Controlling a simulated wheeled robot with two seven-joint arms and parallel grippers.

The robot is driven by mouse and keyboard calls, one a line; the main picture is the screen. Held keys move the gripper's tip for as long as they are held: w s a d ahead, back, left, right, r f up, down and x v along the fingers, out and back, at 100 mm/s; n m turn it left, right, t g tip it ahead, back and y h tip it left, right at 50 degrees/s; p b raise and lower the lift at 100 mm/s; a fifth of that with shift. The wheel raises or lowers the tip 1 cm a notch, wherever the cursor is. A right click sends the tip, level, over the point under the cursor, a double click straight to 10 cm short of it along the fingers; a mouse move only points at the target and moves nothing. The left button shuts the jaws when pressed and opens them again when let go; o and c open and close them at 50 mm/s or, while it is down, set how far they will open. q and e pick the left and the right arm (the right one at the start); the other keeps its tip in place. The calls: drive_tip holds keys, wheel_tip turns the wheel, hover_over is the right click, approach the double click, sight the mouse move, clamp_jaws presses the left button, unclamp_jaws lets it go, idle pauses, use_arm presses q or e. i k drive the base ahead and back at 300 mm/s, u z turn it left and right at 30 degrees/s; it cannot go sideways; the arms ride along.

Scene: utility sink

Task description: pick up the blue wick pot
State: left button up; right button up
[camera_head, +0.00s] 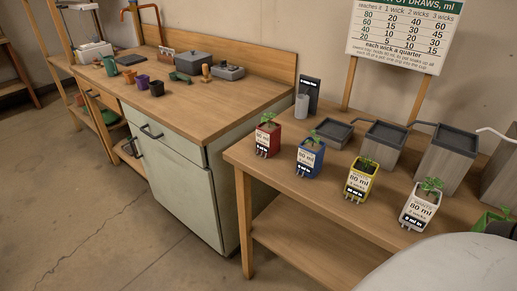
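The blue wick pot (309,160) stands upright on the wooden table (262,160) at the right, with a small green plant in it and a white label on its front. The red pot (268,139) stands to its left and the yellow pot (360,179) to its right, both apart from it. A white pot (419,208) is farther right. Each has a plant and a label, and short pale wicks show below. Neither of my grippers is in view.
Behind the pots stand grey-topped boxes (383,144) of rising height and a dark upright device with a grey cylinder (302,106). A sign (411,38) stands behind. A cabinet counter (190,105) with small pots is at left. Open floor (60,200) lies front left.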

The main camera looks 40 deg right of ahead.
sight(311, 151)
drive_tip(key=u, duration=0.1)
drive_tip(key=i, duration=1.8)
drive_tip(key=z, duration=2.8)
